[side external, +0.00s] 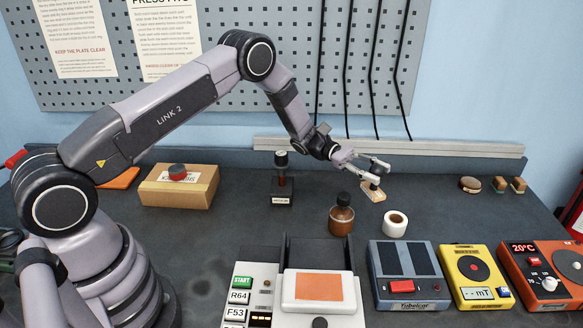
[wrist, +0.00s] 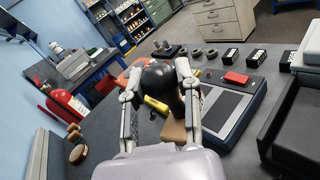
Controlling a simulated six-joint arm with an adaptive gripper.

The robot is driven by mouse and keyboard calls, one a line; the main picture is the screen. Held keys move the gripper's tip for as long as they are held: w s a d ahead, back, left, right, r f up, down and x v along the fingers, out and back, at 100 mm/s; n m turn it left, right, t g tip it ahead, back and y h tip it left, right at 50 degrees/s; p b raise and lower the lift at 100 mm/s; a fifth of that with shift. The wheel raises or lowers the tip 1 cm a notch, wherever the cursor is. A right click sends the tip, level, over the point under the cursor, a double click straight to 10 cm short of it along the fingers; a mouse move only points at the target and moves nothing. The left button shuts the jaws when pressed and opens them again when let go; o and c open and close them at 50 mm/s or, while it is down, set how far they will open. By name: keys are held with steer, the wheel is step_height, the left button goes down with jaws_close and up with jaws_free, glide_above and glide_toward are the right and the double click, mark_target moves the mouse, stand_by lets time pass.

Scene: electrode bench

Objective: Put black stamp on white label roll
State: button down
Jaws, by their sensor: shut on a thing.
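My gripper (side external: 374,169) is at the right of centre in the side view, with its jaws pointing down and right. It is shut on the black stamp (side external: 373,192), which has a pale wooden base. In the wrist view the stamp's round black knob (wrist: 160,76) sits between the two fingers, with part of the wooden base below it. I cannot tell whether the base touches the bench. The white label roll (side external: 395,223) lies on the bench in front and slightly right of the stamp, apart from it. The roll is not visible in the wrist view.
A brown bottle (side external: 341,215) stands just left of the roll. A blue-grey two-plate device (side external: 405,275) and a yellow device (side external: 475,275) are in front. A black-based upright stand (side external: 282,187) is to the left. Small wooden pieces (side external: 499,184) lie at the back right.

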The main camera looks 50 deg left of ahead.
steer(key=shift+w+d+f, duration=0.45)
steer(key=shift+w+f, duration=0.85)
steer(key=shift+w, duration=0.25)
steer(key=shift+w+d+f, duration=0.5)
steer(key=shift+w+f, duration=0.85)
steer(key=shift+w, duration=0.15)
steer(key=shift+w+d+f, duration=0.45)
steer(key=shift+w+f, duration=0.85)
steer(key=shift+w, duration=0.25)
steer(key=shift+w+f, duration=0.15)
steer(key=shift+f, duration=1.45)
steer(key=c, duration=0.8)
jaws_free()
